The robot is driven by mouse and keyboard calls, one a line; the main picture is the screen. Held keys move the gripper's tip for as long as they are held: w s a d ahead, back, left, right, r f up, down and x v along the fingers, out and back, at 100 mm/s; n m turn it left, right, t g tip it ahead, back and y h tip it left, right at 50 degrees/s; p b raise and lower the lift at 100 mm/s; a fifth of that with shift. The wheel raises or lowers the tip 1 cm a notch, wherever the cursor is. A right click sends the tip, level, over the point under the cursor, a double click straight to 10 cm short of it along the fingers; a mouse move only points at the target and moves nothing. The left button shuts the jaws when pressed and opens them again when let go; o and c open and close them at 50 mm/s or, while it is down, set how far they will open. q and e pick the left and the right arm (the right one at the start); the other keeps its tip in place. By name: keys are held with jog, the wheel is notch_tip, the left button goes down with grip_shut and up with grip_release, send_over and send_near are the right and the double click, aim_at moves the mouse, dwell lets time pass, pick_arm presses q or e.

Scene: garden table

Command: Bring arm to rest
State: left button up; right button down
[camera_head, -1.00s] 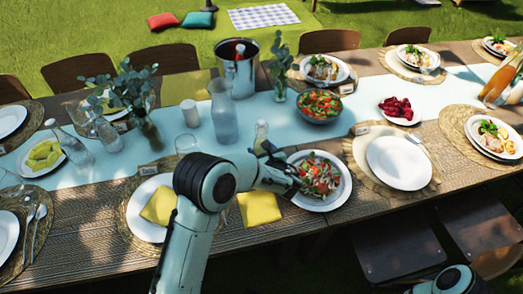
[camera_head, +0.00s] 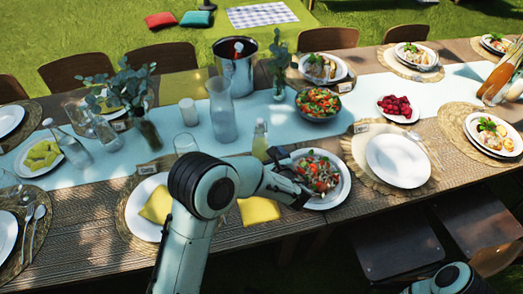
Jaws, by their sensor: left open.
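My left arm (camera_head: 205,190) reaches in from the bottom left over the table's near edge. Its gripper (camera_head: 292,176) is open, in front of the left side of a white plate of salad (camera_head: 322,179). I cannot tell whether it touches the plate. The gripper covers the plate's left rim. My right arm shows only as a link (camera_head: 452,280) at the bottom right, and its gripper is out of view.
A yellow napkin (camera_head: 258,211) lies below my left forearm. A small bottle (camera_head: 260,142) stands just behind it and a glass carafe (camera_head: 222,112) farther back. An empty white plate (camera_head: 398,161) lies to the right. Chairs (camera_head: 397,244) stand at the near side.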

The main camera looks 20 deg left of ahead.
pick_arm(q)
jog(key=v, duration=0.8)
